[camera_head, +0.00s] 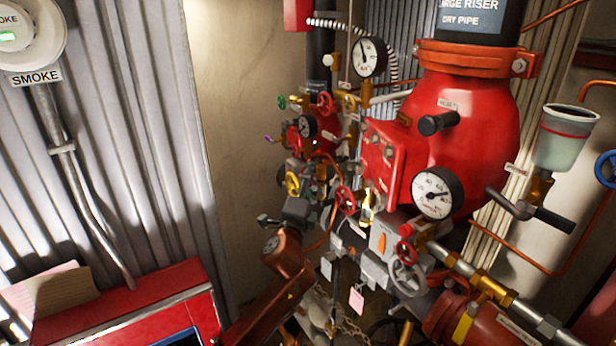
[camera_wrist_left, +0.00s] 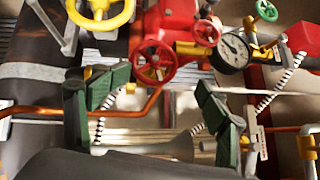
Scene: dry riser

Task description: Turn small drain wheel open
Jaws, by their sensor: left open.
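My left arm rises from below in the head view. Its gripper (camera_head: 303,192) is among the valves left of the big red riser, its fingers partly lost in the clutter. In the left wrist view the left gripper (camera_wrist_left: 160,92) is open, with green pads wide apart and nothing held. A red handwheel (camera_wrist_left: 153,61) shows just beyond the gap, with a smaller red wheel (camera_wrist_left: 207,33) right of it. The head view shows red wheels (camera_head: 345,200) and (camera_head: 405,251) and a grey wheel (camera_head: 408,278). I cannot tell which is the small drain wheel.
Gauges (camera_head: 438,192) and (camera_head: 368,56), the riser body (camera_head: 455,120) and copper pipes crowd the area. A yellow wheel (camera_wrist_left: 100,12) is at the wrist view's top left. A red cabinet (camera_head: 130,300) stands at lower left. The wall panel (camera_head: 235,120) left of the valves is clear.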

